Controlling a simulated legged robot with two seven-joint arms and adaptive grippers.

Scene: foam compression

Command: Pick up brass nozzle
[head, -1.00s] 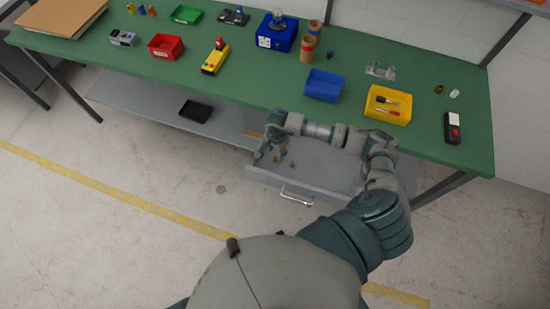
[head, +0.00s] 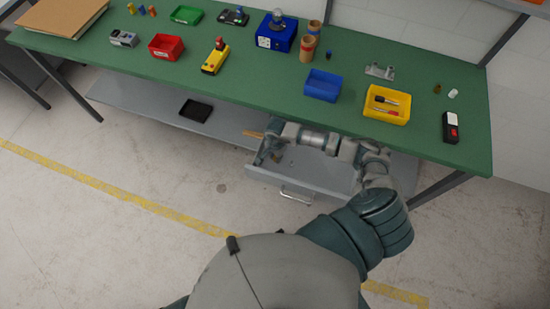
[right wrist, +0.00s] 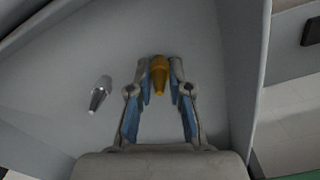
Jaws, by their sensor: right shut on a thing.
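The brass nozzle (right wrist: 160,74) is a small golden tapered piece in the right wrist view. It sits between the fingertips of my right gripper (right wrist: 160,88), which is shut on it. The gripper reaches down inside the open grey drawer (right wrist: 215,75). In the head view my right gripper (head: 264,154) is at the drawer's left part, and the nozzle is too small or hidden to make out there. My left gripper is not in view.
The drawer (head: 285,182) hangs open under the green table (head: 260,93), its walls close around the gripper. A blue bin (head: 322,86) and a yellow bin (head: 388,116) with tools stand above on the table. A black tray (head: 195,111) lies on the lower shelf.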

